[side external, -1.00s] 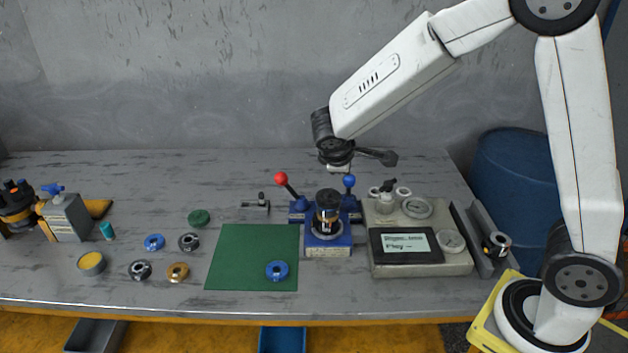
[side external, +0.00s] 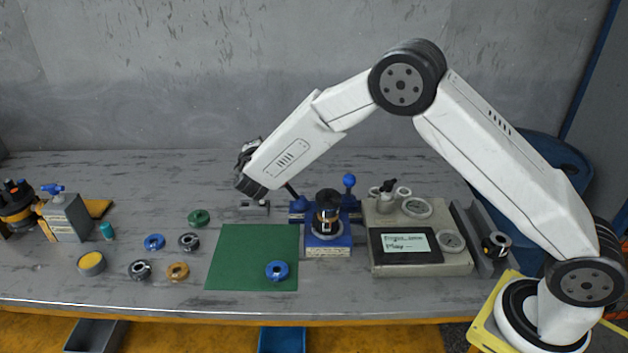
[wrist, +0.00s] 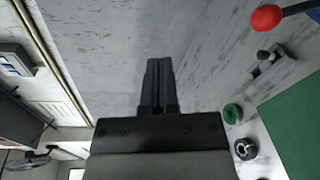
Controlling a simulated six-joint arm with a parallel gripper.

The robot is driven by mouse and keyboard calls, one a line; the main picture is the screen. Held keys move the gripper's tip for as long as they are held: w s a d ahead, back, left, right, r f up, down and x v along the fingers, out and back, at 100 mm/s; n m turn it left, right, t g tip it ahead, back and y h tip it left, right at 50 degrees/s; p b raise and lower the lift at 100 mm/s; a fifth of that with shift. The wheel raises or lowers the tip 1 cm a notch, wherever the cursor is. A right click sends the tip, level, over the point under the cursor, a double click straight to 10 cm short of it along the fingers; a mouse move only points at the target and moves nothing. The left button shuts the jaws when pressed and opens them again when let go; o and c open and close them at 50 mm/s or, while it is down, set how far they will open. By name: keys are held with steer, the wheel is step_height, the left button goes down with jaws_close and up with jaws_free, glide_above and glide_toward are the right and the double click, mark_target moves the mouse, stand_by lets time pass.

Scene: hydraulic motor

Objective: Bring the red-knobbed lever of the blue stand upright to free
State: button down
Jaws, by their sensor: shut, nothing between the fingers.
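The blue stand (side external: 340,246) sits mid-bench with the dark motor (side external: 327,208) on it. Its red-knobbed lever (side external: 292,190) leans to the left; in the side view my arm hides the knob. The red knob (wrist: 267,18) shows at the upper right of the wrist view, with part of its dark stem. My gripper (wrist: 159,64) is shut and empty, with its fingers together and well apart from the knob. In the side view my wrist is left of the lever, and the fingertips cannot be made out.
The stand's blue-knobbed lever (side external: 349,181) is upright. A small dark-handled fixture (side external: 255,208) lies left of the stand. The green mat (side external: 240,254) is in front, with a blue ring (side external: 277,270) on it. A gauge panel (side external: 418,262) stands right. Several rings lie left.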

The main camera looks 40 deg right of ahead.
mark_target(287, 186)
steer(key=shift+n+t, duration=0.4)
steer(key=shift+t, duration=0.2)
steer(key=f, duration=0.6)
steer(key=w+a+f, duration=0.1)
steer(key=f, duration=1.2)
steer(key=shift+w+a, duration=0.2)
steer(key=shift+a, duration=0.2)
steer(key=shift+w+d, duration=0.1)
steer(key=shift+w, duration=0.05)
steer(key=shift+x, duration=4.85)
steer(key=shift+s+d+r, duration=0.35)
steer(key=shift+s+d, duration=0.15)
steer(key=shift+s, duration=0.25)
steer(key=shift+s+d+r, duration=0.3)
steer(key=shift+s+d, duration=0.15)
steer(key=shift+s, duration=0.3)
steer(key=shift+s, duration=0.1)
